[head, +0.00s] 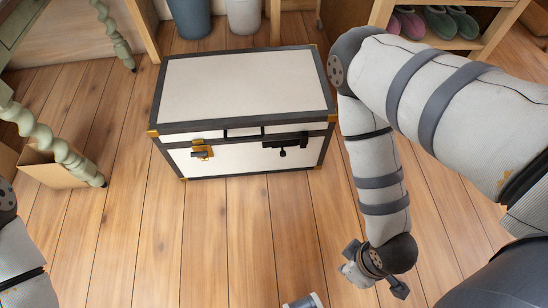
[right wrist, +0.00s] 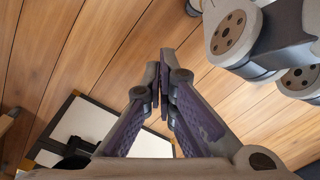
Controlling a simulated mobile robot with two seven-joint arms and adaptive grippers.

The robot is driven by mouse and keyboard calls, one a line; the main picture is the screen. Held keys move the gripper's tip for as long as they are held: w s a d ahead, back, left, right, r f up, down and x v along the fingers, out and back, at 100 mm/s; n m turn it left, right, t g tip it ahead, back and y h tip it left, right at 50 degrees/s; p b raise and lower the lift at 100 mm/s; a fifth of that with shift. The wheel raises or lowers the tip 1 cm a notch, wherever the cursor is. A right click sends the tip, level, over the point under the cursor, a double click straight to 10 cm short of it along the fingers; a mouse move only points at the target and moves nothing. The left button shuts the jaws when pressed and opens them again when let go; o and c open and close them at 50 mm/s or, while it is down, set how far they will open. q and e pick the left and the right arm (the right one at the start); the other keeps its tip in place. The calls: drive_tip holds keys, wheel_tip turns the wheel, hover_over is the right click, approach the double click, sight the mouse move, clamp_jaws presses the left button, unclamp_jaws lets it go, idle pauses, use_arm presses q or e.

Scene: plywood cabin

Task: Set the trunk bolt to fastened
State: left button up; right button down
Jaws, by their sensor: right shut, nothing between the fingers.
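The trunk (head: 245,85) stands closed on the floor, with pale panels, dark edging and brass corners. Its black bolt (head: 287,144) is on the right half of the front, with a small knob hanging down; I cannot tell whether it is fastened. A brass latch (head: 202,150) is on the left half. My right gripper (head: 360,272) is in front of the trunk and to its right, apart from it. In the right wrist view its fingers (right wrist: 164,90) are shut and empty, and part of the trunk (right wrist: 85,125) shows at lower left. My left gripper is out of view.
A shelf with slippers (head: 440,22) is at the upper right. Two buckets (head: 190,17) stand behind the trunk. A twisted green leg (head: 60,150) and an open cardboard box (head: 58,172) are at left. The floor (head: 240,230) before the trunk is mostly clear.

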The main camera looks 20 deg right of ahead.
drive_tip(key=w+a+f+n+t+b, duration=0.2)
drive_tip(key=w+f+n+t+b, duration=0.75)
drive_tip(key=w+f, duration=0.75)
drive_tip(key=w+f+n+t+b, duration=0.3)
drive_tip(key=w+f+b, duration=0.1)
drive_tip(key=w+b, duration=0.35)
drive_tip(key=w+f+n+t+b, duration=0.2)
drive_tip(key=w+f+n+b, duration=0.2)
drive_tip(key=w+b, duration=0.3)
drive_tip(key=w+n+t+b, duration=0.2)
drive_tip(key=w+b, duration=0.4)
drive_tip(key=w, duration=0.8)
use_arm(q)
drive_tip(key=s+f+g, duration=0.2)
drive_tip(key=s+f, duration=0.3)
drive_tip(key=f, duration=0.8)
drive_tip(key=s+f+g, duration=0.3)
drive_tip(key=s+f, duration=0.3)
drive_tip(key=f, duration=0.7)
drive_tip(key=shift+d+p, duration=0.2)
drive_tip(key=shift+p, duration=0.1)
use_arm(e)
drive_tip(key=shift+m, duration=0.25)
drive_tip(key=d, duration=0.1)
drive_tip(key=s+d, duration=0.1)
drive_tip(key=d+r, duration=0.1)
drive_tip(key=shift+s+d, duration=0.15)
drive_tip(key=shift+d, duration=0.2)
